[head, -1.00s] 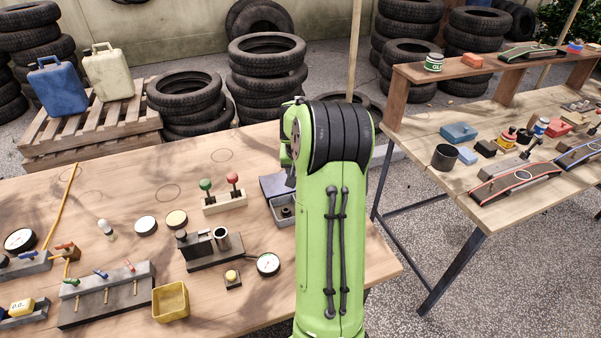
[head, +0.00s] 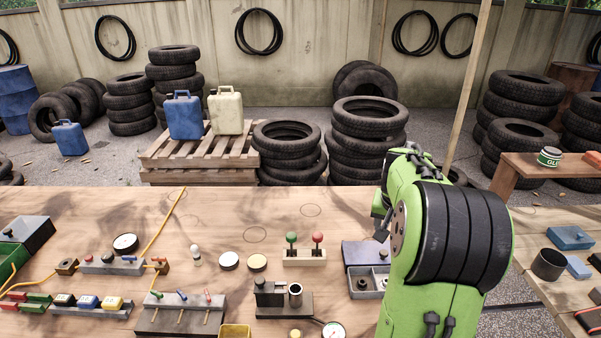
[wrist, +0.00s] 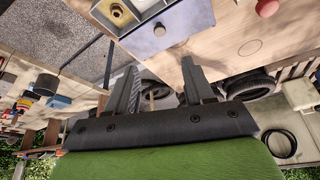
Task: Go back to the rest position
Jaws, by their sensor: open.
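My gripper (wrist: 160,92) is open in the wrist view, its two grey fingers apart with nothing between them. In the head view my green arm stands at the right of the wooden workbench (head: 230,215), and my gripper is hidden from that view. Behind my arm, a grey box with an open lid (head: 365,255) sits on the bench; it also shows at the top of the wrist view (wrist: 165,30). The wrist view is turned over, with the bench at the top and tyres beyond the fingers.
A stand with a green and a red knob (head: 304,255) is left of my arm. A block fixture (head: 283,305) and a gauge (head: 333,330) lie nearer. A second bench (head: 540,225) stands at the right. Tyre stacks (head: 368,140) and a pallet (head: 200,155) stand behind.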

